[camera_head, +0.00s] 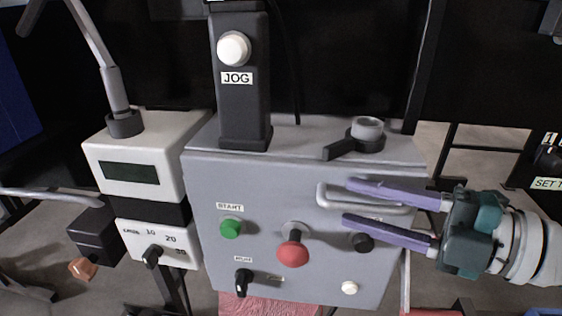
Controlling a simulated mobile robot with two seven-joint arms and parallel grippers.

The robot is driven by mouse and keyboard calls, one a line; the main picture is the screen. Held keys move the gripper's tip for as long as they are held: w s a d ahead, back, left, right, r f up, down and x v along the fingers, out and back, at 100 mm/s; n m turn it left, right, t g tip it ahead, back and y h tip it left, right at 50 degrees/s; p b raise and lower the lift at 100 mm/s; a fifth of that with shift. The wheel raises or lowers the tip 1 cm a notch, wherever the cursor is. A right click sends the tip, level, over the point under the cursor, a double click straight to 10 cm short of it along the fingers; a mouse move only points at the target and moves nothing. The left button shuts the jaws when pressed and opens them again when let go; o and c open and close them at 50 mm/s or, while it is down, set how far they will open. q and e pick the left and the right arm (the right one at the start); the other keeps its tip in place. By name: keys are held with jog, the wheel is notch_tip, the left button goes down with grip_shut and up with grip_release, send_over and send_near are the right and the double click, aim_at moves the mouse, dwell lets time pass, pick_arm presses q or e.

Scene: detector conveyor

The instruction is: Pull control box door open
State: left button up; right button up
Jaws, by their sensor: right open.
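The grey control box (205,270) fills the middle of the head view, its front door facing me. A pale bar handle (325,203) is on the upper right of the door. My right gripper (346,203) comes in from the right with its two purple fingers apart. The fingers lie one above and one below the lower part of the handle, partly covering it. Whether they touch it I cannot tell. The door looks shut. My left gripper is not in view.
The door carries a green START button (231,229), a red mushroom button (292,254), a black selector (243,282) and a white button (349,288). A black JOG post (242,105) stands on top. A white display unit (135,160) is at the left.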

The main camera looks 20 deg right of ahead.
grip_shut()
dwell(0.3)
dwell(1.1)
